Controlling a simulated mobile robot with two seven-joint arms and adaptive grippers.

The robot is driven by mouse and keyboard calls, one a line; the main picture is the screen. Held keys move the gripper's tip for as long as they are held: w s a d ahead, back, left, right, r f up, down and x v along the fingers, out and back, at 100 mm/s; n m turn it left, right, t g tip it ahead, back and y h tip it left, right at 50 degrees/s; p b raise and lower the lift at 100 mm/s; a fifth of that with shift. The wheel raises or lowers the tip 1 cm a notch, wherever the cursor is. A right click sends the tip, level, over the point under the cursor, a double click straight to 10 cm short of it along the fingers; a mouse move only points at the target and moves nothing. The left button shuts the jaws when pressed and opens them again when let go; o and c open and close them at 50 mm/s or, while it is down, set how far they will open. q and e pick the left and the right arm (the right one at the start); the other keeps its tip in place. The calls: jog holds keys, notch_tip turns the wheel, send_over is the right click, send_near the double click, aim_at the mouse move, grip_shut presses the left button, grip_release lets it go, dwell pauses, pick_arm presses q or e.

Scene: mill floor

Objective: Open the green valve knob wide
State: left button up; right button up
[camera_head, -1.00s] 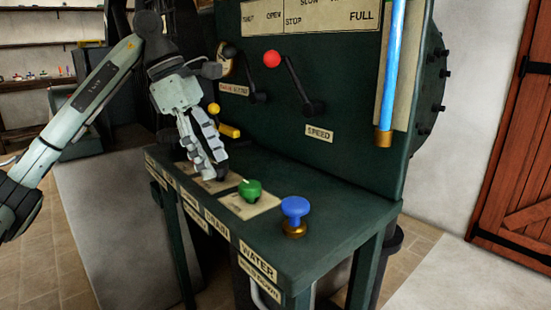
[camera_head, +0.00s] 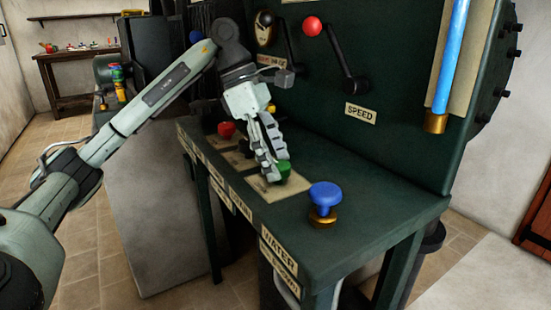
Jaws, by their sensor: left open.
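The green valve knob (camera_head: 285,169) sits on a pale plate (camera_head: 262,190) on the ledge of the dark green machine. My left gripper (camera_head: 277,172) reaches down over it from the upper left, and its fingers hide much of the knob. The gripper is open, with its fingertips at the knob; I cannot tell whether they touch it. My right gripper does not show.
A blue knob on a brass base (camera_head: 323,204) stands to the right on the same ledge. A red knob (camera_head: 226,129) is behind and left of my gripper. Levers, one with a red ball (camera_head: 311,27), stand on the upright panel behind.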

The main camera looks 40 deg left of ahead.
pick_arm(q)
jog(key=c, duration=1.2)
jog(key=shift+o, duration=0.2)
